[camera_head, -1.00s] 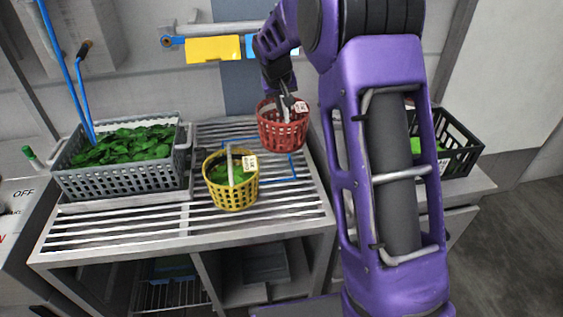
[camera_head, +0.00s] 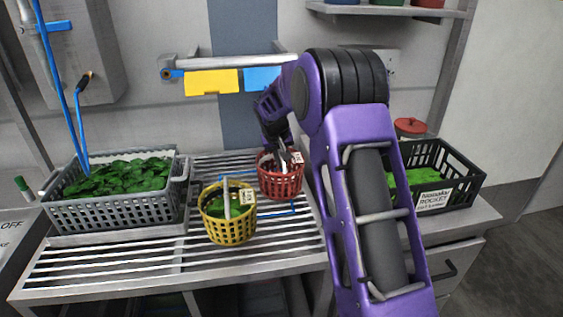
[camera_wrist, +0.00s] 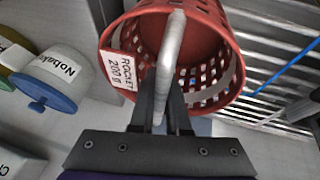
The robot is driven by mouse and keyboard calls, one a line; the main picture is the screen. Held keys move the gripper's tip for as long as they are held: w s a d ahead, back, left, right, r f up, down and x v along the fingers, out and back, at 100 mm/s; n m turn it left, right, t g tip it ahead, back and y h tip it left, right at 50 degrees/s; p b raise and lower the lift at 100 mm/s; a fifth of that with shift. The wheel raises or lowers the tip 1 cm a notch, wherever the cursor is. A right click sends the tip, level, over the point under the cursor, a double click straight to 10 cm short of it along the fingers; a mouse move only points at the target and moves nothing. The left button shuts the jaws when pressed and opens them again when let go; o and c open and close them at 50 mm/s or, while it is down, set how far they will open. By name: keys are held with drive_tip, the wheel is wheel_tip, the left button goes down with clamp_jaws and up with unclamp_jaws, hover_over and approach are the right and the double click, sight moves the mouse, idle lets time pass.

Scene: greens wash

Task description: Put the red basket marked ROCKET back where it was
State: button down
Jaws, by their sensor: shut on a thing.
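The red basket (camera_head: 281,181) is over the back right part of the slatted metal rack (camera_head: 120,263), close to blue lines (camera_head: 293,208) on it. I cannot tell whether its base touches the slats. My gripper (camera_head: 281,153) is shut on the basket's pale handle. In the wrist view the gripper (camera_wrist: 160,112) grips the handle (camera_wrist: 171,50) of the red basket (camera_wrist: 222,40), whose tag (camera_wrist: 120,62) reads ROCKET 200 g. The basket's inside looks empty where it shows; the gripper hides part of it.
A yellow basket (camera_head: 229,229) with greens stands just left and in front. A grey crate (camera_head: 115,213) of leaves is at the left. A black crate (camera_head: 470,189) labelled ROCKET is at the right, beyond my arm. A wall rail carries yellow (camera_head: 212,82) and blue (camera_head: 262,78) cards.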

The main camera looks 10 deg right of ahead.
drive_tip(key=shift+f, duration=0.2)
drive_tip(key=c, duration=1.3)
unclamp_jaws()
drive_tip(key=shift+f, duration=0.1)
drive_tip(key=shift+c, duration=0.2)
drive_tip(key=o, duration=0.4)
drive_tip(key=shift+o, duration=0.2)
drive_tip(key=p+v, duration=0.1)
drive_tip(key=v, duration=1.1)
drive_tip(key=shift+s, duration=0.1)
